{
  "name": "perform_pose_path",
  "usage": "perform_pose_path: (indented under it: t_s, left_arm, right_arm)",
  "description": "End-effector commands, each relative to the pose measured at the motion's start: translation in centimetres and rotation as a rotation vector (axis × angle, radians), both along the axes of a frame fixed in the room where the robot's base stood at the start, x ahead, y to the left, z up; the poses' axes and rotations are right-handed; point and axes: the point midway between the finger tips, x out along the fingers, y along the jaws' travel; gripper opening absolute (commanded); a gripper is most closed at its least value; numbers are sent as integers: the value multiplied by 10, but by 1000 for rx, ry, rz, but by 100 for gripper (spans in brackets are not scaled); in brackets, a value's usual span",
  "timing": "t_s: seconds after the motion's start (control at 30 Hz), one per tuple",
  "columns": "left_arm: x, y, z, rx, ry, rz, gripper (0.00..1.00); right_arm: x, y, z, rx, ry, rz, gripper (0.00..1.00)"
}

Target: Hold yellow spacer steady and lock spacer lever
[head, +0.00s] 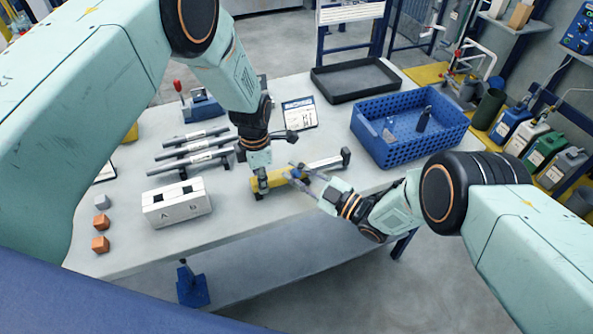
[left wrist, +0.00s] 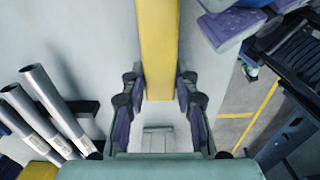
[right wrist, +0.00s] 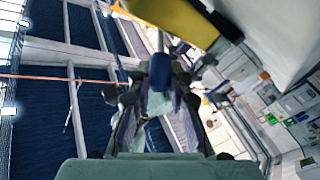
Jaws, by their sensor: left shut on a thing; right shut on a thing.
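The yellow spacer (head: 272,182) lies along the front part of the table and shows as a yellow bar between the fingers in the left wrist view (left wrist: 158,45). My left gripper (head: 260,182) is shut on it from above. My right gripper (head: 302,173) is at the spacer's right end, shut on a small blue piece, apparently the spacer lever (right wrist: 160,68). The yellow spacer (right wrist: 178,18) is close above that piece in the right wrist view. The gripper fingers hide much of the lever, so its angle is unclear.
A blue crate (head: 410,150) and black tray (head: 355,92) stand behind. A white A/B block (head: 177,212), several grey rods (head: 190,147) and small cubes (head: 100,244) lie left.

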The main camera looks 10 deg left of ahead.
Motion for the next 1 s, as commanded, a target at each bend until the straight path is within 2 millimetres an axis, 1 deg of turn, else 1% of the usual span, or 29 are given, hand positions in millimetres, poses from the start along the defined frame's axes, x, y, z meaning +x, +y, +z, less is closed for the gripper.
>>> perform_pose_path:
  t_s: [0.3,0.33,0.6,0.87,1.0]
  left_arm:
    - [-1,0,0,0,1,-1,0]
    - [0,0,0,0,1,-1,0]
    - [0,0,0,0,1,-1,0]
    - [0,0,0,1,1,0,0]
    - [0,0,0,1,1,0,0]
  right_arm:
    - [-1,0,0,1,-1,2,0]
    - [-1,0,0,1,-1,2,19]
    - [0,0,0,0,0,1,42]
    - [0,0,0,1,0,1,42]
    - [-2,-7,-1,-2,2,0,42]
